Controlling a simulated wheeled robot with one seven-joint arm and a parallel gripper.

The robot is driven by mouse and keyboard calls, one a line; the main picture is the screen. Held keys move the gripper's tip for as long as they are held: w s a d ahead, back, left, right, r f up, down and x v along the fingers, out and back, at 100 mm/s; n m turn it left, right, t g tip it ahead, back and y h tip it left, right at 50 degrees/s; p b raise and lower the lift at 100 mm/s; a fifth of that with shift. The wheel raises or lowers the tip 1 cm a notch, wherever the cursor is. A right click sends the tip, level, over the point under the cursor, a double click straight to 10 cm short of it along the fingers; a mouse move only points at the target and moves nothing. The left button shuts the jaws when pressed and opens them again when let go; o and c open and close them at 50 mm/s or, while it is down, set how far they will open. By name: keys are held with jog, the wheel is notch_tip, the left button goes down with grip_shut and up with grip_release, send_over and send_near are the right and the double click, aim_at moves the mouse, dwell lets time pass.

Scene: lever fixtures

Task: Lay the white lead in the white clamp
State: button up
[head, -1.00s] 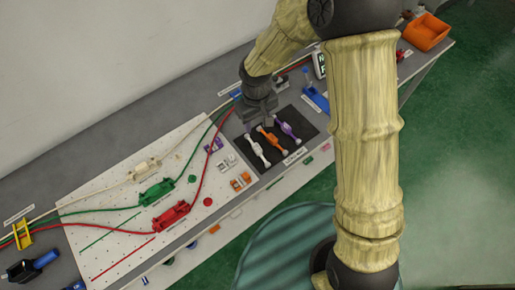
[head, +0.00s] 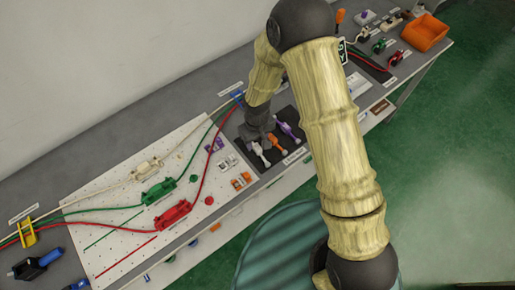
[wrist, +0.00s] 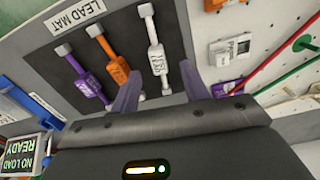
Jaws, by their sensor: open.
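The white lead (wrist: 157,60) lies on the dark lead mat (wrist: 118,14), beside the orange lead (wrist: 108,55) and the purple lead (wrist: 83,75). My gripper (wrist: 159,88) is open, with its fingers on either side of the white lead's near end in the wrist view. I cannot tell whether they touch it. In the head view my gripper (head: 257,134) is over the mat and partly hides the white lead (head: 260,155). A white clamp (wrist: 230,47) sits on the pale board, right of the mat in the wrist view; it looks empty. It also shows in the head view (head: 228,162).
An orange clamp (head: 241,180) and a purple clamp (head: 214,145) flank the white one. White, green and red cables with connectors cross the pegboard (head: 110,183). A small display (wrist: 22,155) reads "NO LOAD READY". An orange bin (head: 425,32) stands at the far right.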

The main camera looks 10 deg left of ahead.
aim_at(257, 147)
jog(key=shift+f, duration=0.15)
jog(key=shift+w+f+p, duration=0.15)
jog(key=shift+f+p, duration=0.35)
jog(key=shift+f, duration=0.75)
jog(key=shift+w+f+p, duration=0.1)
jog(key=shift+f+p, duration=0.4)
jog(key=shift+f, duration=0.7)
grip_shut()
